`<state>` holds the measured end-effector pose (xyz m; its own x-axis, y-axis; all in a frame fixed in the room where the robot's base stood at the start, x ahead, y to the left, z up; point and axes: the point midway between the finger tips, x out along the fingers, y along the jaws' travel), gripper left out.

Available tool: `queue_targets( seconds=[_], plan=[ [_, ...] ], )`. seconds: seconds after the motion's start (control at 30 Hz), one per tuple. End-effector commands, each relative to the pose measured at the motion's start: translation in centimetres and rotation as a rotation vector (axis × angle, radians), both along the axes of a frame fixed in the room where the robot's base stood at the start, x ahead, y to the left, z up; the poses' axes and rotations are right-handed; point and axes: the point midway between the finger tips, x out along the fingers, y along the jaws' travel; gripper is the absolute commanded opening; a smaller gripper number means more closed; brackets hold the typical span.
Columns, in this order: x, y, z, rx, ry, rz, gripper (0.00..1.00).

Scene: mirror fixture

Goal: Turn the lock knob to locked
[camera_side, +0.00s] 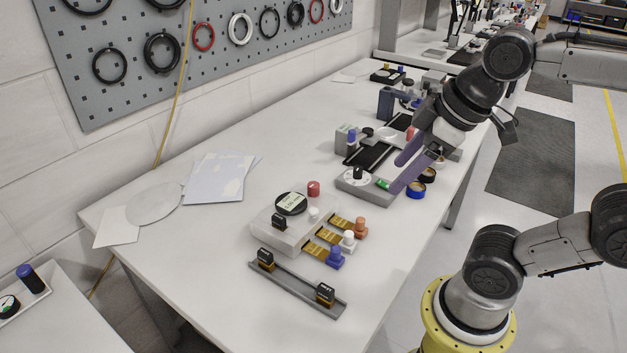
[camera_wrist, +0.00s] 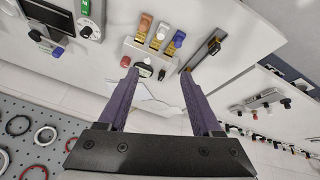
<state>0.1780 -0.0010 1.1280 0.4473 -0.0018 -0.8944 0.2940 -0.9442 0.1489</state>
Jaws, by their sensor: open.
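A black knob (camera_side: 357,173) stands on a round white dial on a grey box (camera_side: 352,187), with a green part (camera_side: 382,184) beside it. I take this to be the lock knob; its lock marks are too small to read. The knob also shows at the upper left of the wrist view (camera_wrist: 87,31), with the green part (camera_wrist: 84,7) above it. My gripper (camera_side: 396,176) has two long purple fingers, spread apart and empty. In the side view they overlap the right end of the box; contact cannot be told. In the wrist view the knob lies outside and left of the fingers (camera_wrist: 158,73).
A pale fixture (camera_side: 273,232) with brass slides and orange, white and blue knobs stands nearer the side camera. A grey rail (camera_side: 295,290) with black blocks lies in front. Dark equipment (camera_side: 372,153) stands behind the box. Blue and black rings (camera_side: 416,190) lie right of it.

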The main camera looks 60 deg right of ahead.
Motion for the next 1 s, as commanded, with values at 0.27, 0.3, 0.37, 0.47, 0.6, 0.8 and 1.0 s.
queue_targets(
  seconds=[0.27,0.3,0.37,0.47,0.6,0.8,1.0],
  plan=[
    [7.6,-1.3,4.3,-0.132,0.140,0.278,0.66],
    [9.0,-1.6,4.5,-0.143,0.165,0.313,0.66],
    [11.1,-2.2,4.7,-0.157,0.203,0.362,0.66],
    [14.6,-3.2,4.2,-0.167,0.265,0.428,0.66],
    [19.0,-4.9,2.3,-0.155,0.345,0.473,0.66],
    [22.3,-6.7,-1.3,-0.120,0.423,0.452,0.66],
    [22.4,-7.2,-3.3,-0.101,0.461,0.444,0.66]
  ],
)
